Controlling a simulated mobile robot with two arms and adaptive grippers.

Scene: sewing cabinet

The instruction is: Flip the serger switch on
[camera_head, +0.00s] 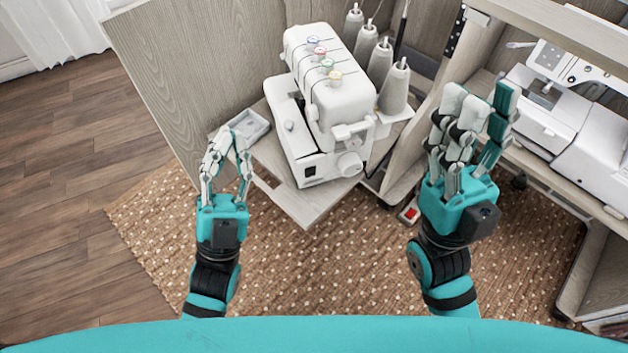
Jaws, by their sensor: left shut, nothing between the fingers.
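The white serger (330,95) stands on a small wooden shelf of the cabinet, with several coloured dials on its top. A small black switch (310,170) sits low on its near end face. I cannot tell its position at this size. My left gripper (226,134) is shut and empty, left of the serger beside a small white tray, apart from the switch. My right gripper (482,98) has its fingers extended and spread, with nothing visible between them. It is right of the serger, in front of the cabinet's upright panel.
Several thread cones (395,88) stand behind the serger. A red switch (410,214) shows low beside my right gripper. A white sewing machine (580,130) is at the right. The patterned rug (310,270) in front is clear.

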